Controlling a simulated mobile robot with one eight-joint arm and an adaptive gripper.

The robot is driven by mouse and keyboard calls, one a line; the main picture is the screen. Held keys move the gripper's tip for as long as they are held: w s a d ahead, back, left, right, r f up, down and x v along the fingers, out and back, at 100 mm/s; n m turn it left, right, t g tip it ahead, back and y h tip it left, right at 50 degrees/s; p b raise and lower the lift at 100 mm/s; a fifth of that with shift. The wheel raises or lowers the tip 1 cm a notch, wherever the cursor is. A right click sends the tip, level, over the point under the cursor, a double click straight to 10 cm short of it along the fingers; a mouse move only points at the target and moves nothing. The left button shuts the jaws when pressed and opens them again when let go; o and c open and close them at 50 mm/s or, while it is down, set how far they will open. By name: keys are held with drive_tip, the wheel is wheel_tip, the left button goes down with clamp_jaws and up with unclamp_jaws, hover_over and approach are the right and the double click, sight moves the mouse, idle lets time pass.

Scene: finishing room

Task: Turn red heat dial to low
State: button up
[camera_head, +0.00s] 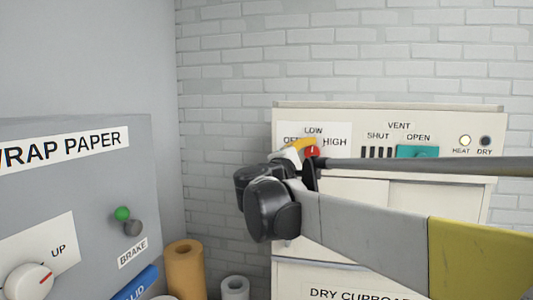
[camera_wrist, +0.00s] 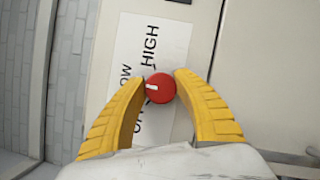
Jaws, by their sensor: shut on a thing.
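The red heat dial (camera_head: 312,152) sits on a white label marked OFF, LOW and HIGH at the upper left of the dry cupboard front. In the wrist view the dial (camera_wrist: 163,91) is between the two yellow fingers of my gripper (camera_wrist: 160,80), which is shut on it. The dial's white mark points left in that view, toward the LOW lettering, which the left finger partly covers. The OFF lettering is also partly hidden. In the head view my gripper (camera_head: 306,147) reaches the dial, and my arm covers part of the cupboard.
A teal vent slider (camera_head: 417,152) sits right of the dial near OPEN, with HEAT (camera_head: 465,140) and DRY (camera_head: 486,141) lamps further right. A grey wrap paper machine (camera_head: 90,195) stands at left. Paper rolls (camera_head: 185,268) stand between it and the cupboard.

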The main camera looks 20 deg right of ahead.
drive_tip(key=shift+r, duration=0.15)
drive_tip(key=o, duration=1.2)
drive_tip(key=shift+a, duration=0.1)
drive_tip(key=v, duration=1.1)
drive_tip(key=shift+s+a, duration=0.25)
drive_tip(key=shift+a, duration=0.05)
drive_tip(key=s+d+f+m+g+y+b, duration=0.1)
drive_tip(key=s+f+y+b, duration=0.15)
drive_tip(key=f+b, duration=0.75)
drive_tip(key=s+d+f+m+g+y+b, duration=0.15)
drive_tip(key=s+f+b, duration=0.25)
drive_tip(key=f, duration=1.3)
drive_tip(key=s+f+m+g+y+b, duration=0.15)
drive_tip(key=s+f+y+b, duration=0.35)
drive_tip(key=f, duration=0.8)
drive_tip(key=s+a+f+m+y+b, duration=0.2)
drive_tip(key=f+b, duration=0.5)
drive_tip(key=f, duration=0.4)
drive_tip(key=s+a+f+m+y+b, duration=0.2)
drive_tip(key=s+a+f+b, duration=0.2)
drive_tip(key=f+b, duration=0.3)
drive_tip(key=s+a+f+m+y+b, duration=0.2)
drive_tip(key=a+f+b, duration=0.3)
drive_tip(key=f, duration=1)
drive_tip(key=shift+s+f+m+y+b, duration=0.4)
drive_tip(key=shift+y+b, duration=0.1)
drive_tip(key=shift+b, duration=0.4)
